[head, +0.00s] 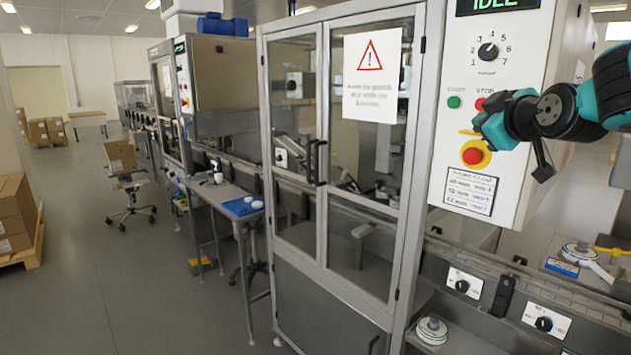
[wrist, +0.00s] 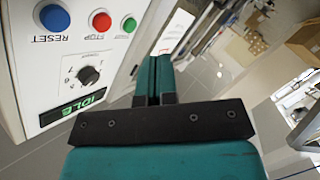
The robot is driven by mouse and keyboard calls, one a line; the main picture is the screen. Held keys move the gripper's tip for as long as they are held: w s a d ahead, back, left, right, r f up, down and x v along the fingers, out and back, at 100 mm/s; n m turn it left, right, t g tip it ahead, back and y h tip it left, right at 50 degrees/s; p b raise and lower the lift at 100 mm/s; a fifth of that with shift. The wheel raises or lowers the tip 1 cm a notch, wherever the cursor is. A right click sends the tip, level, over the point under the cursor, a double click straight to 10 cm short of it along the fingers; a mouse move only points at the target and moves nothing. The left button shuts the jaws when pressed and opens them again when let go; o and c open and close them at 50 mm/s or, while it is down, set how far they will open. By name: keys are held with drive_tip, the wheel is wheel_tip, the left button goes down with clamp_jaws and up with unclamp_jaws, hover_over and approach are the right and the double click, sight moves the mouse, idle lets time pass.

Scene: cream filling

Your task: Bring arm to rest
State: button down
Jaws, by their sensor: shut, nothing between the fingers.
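My gripper (head: 484,124), teal and black, is held up in front of the white control panel (head: 521,60) at the right of the head view. In the wrist view its two teal fingers (wrist: 153,68) lie side by side, shut and empty. The panel shows upside down in the wrist view, with a blue RESET button (wrist: 54,17), a red STOP button (wrist: 101,20), a green button (wrist: 129,24), a dial (wrist: 88,75) and an IDLE display (wrist: 73,107). The fingers appear apart from the buttons. In the head view my gripper partly hides the red STOP button.
A glass-doored machine cabinet (head: 322,150) with a warning sign (head: 372,75) stands left of the panel. A red emergency knob (head: 474,154) sits below my gripper. A conveyor (head: 480,262) runs beneath. Open floor (head: 130,270) lies at the left, with stacked boxes (head: 14,215).

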drive_tip(key=s+a+f+g+y, duration=0.35)
drive_tip(key=s+a+f, duration=0.3)
drive_tip(key=a, duration=0.35)
drive_tip(key=s+a+f+g, duration=0.3)
drive_tip(key=s+f+g, duration=0.1)
drive_tip(key=s, duration=0.4)
drive_tip(key=s+a+f+g+b, duration=0.1)
drive_tip(key=s+a+f+g, duration=0.2)
drive_tip(key=s, duration=0.6)
drive_tip(key=s+a+f+m+g, duration=0.1)
drive_tip(key=s+a+f+g, duration=0.3)
drive_tip(key=s, duration=0.5)
wheel_tip(320, 180, down, 3)
drive_tip(key=shift+s+r+g+y, duration=0.15)
drive_tip(key=shift+g+y, duration=0.3)
drive_tip(key=shift+g, duration=0.1)
drive_tip(key=shift+a, duration=0.1)
